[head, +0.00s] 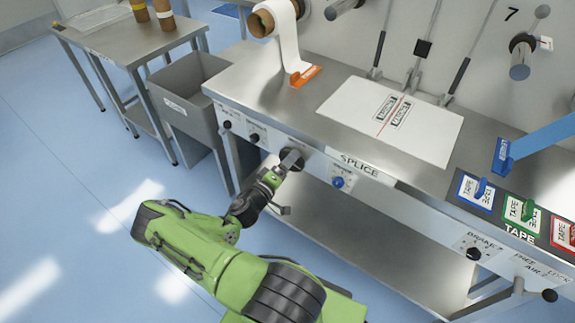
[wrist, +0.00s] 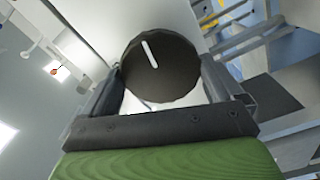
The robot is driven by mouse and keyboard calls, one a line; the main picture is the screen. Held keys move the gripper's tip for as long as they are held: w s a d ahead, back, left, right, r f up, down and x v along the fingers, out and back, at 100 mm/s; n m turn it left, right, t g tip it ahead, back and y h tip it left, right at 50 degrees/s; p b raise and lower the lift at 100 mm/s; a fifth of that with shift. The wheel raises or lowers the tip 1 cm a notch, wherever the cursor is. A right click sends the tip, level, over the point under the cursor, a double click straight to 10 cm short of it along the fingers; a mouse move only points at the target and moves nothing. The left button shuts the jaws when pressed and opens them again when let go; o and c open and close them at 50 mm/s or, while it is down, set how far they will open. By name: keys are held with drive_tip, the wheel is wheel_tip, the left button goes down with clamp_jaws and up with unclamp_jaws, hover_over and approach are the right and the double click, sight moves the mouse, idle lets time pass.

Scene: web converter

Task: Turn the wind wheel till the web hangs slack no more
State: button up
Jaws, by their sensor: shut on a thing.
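A black round wheel with a white pointer line (wrist: 158,68) fills the middle of the wrist view. In the head view it shows as a dark disc (head: 299,161) on the front panel of the bench, left of the SPLICE label, partly hidden by my gripper. My gripper (head: 284,165) is shut on the wheel, with one finger on each side of it in the wrist view (wrist: 163,78). The white web (head: 286,40) comes down from a roll at the top to an orange clamp (head: 305,76) on the bench top. I cannot tell how slack it is.
A grey bin (head: 186,95) and a side table (head: 110,42) stand at the left. A blue knob (head: 338,182) sits right of the wheel. Tape holders (head: 519,210) and a BRAKE knob (head: 474,253) are at the right. A lower shelf (head: 330,235) runs under the panel.

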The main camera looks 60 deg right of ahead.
drive_tip(key=shift+f, duration=0.1)
drive_tip(key=o, duration=0.7)
drive_tip(key=w+a+p, duration=0.1)
drive_tip(key=w+a, duration=0.1)
drive_tip(key=a, duration=1.3)
drive_tip(key=shift+w+a, duration=0.25)
drive_tip(key=shift+a, duration=0.05)
